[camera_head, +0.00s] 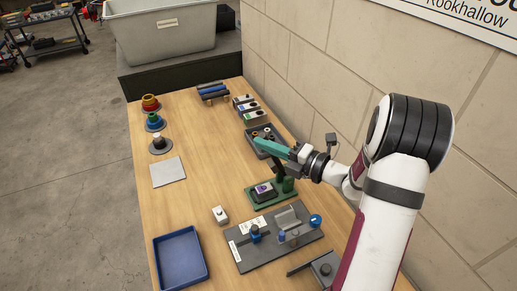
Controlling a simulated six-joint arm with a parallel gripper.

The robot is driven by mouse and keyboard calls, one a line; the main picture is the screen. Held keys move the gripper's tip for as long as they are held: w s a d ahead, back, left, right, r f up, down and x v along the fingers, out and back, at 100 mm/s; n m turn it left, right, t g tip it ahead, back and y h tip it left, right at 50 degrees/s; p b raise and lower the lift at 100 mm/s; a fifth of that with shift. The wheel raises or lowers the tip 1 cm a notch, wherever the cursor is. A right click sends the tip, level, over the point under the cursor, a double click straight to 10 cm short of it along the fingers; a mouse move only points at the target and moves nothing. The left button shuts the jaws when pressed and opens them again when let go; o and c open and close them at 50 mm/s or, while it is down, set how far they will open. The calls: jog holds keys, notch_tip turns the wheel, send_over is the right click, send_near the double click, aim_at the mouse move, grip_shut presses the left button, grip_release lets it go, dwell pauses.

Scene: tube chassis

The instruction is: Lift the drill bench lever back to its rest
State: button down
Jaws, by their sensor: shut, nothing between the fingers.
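The drill bench is most likely the small green stand (258,203) on the wooden table, in the middle of the head view. A dark block with a purple and white top (264,190) sits on its base. A dark green upright (288,186) stands at its right side. A dark slanted part (278,168) rises from it beneath my gripper; I cannot tell whether this is the lever. My gripper (256,140) has long teal fingers, is shut and empty, and points left above the stand. It hides the upper part of the stand, and contact cannot be told.
A dark tray with round parts (250,147) lies just behind the gripper. A grey fixture plate (244,265), a white block (219,215) and a blue tray (157,262) are nearer. A block wall (300,90) borders the right.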

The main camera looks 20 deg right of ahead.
jog(key=d+r+m+t+y, duration=0.1)
jog(key=d+m+t, duration=0.2)
jog(key=d+m, duration=0.4)
jog(key=shift+d+r, duration=0.2)
jog(key=shift+d, duration=2.5)
jog(key=shift+t, duration=0.3)
